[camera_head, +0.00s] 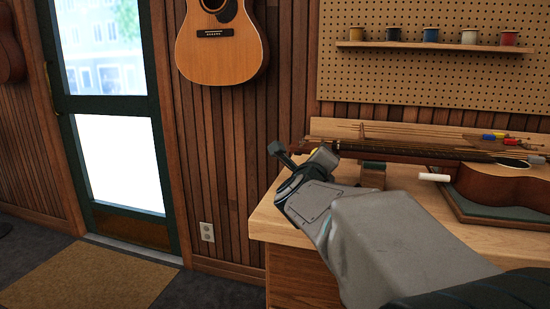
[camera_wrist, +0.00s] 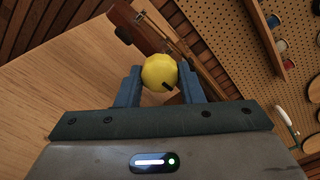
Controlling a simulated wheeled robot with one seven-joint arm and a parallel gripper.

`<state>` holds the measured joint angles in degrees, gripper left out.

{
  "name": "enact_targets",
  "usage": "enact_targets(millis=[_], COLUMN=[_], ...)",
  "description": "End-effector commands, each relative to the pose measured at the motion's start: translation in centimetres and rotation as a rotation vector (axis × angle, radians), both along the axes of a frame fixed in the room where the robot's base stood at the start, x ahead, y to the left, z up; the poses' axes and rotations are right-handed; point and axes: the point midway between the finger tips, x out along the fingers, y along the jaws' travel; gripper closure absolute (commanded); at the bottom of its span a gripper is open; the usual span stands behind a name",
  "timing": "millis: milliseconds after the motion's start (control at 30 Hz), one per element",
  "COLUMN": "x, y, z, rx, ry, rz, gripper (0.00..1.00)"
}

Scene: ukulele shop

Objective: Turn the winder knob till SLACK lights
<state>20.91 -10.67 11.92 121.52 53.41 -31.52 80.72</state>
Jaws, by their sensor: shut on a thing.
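A yellow faceted knob (camera_wrist: 159,72) with a dark mark on its lower right sits between the two blue-grey fingers of my gripper (camera_wrist: 162,84) in the wrist view. The fingers press it from both sides. In the head view only a sliver of yellow shows beside my gripper (camera_head: 316,153), which is at the headstock end of the ukulele. The ukulele (camera_head: 440,152) lies on the workbench with its brown body to the right; its neck also shows in the wrist view (camera_wrist: 150,30). I cannot make out a SLACK light in either view.
The wooden workbench (camera_head: 272,222) has bare top near its left end. A white-ended tool (camera_head: 434,177) lies near the ukulele body. A pegboard shelf (camera_head: 440,47) with several spools is above. A guitar (camera_head: 222,50) hangs on the wall left of the bench.

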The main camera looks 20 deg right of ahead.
Motion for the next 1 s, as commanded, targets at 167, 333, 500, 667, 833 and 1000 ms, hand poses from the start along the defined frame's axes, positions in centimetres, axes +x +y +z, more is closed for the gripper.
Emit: enact_targets(millis=[167,333,500,667,833,1000], x=[-0.01,-0.02,-0.03,-0.03,-0.01,-0.04], y=[-0.01,-0.01,-0.05,-0.02,-0.03,-0.07], z=[0.05,0.15,0.16,0.21,0.20,0.20], rx=[-0.137,-0.271,-0.404,-0.530,-0.659,-0.768], ry=[0.095,0.186,0.277,0.362,0.449,0.523], rz=[0.000,0.000,0.001,0.001,0.002,0.000], gripper=[0.89,0.89,0.89,0.89,0.89,0.89])
